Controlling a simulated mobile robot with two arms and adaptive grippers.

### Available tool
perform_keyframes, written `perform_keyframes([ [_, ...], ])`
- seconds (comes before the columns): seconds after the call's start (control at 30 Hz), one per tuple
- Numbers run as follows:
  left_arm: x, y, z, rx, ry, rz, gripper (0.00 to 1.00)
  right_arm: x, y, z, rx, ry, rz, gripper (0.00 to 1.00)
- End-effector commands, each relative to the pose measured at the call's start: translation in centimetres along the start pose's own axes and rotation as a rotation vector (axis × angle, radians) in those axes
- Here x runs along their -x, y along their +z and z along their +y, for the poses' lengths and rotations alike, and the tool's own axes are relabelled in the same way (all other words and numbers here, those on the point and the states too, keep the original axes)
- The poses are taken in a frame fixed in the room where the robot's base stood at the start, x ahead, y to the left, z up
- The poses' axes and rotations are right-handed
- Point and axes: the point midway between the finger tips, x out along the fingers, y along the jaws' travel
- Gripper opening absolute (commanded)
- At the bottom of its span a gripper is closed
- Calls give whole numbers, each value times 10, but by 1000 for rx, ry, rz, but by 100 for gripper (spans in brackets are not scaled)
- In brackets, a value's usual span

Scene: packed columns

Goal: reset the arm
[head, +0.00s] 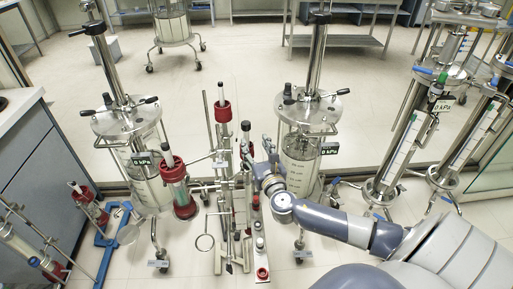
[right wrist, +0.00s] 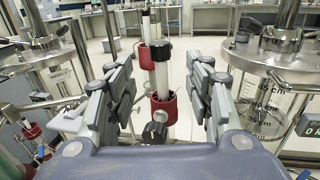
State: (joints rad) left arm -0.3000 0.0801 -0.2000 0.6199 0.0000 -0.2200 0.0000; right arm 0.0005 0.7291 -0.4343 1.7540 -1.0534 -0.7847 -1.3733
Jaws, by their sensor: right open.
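My right arm reaches in from the lower right in the head view. Its gripper (head: 263,166) is beside a rack of slim columns, just left of the middle large column. In the right wrist view my right gripper (right wrist: 160,95) is open, with its two grey fingers wide apart. A slim column (right wrist: 162,80) with a black cap and red fittings shows in the gap between the fingers. It touches neither finger, and I cannot tell how deep between them it stands. My left gripper is not in view.
More tall columns (head: 408,140) stand at the right. A grey cabinet (head: 40,150) is at the left edge. Open floor lies behind.

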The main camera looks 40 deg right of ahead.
Motion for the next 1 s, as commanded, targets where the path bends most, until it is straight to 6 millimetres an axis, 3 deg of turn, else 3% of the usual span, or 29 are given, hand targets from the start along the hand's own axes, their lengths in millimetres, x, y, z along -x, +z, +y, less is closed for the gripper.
perform_keyframes([
  [0.67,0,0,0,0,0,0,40,5,-2,-1,-4,-2,5,48],
  [0.77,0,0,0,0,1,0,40,6,-23,-5,-51,-15,49,48],
  [0.83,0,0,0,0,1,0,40,8,-52,-12,-123,-38,112,48],
  [1.0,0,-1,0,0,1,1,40,32,-160,-33,-410,-153,331,48],
])
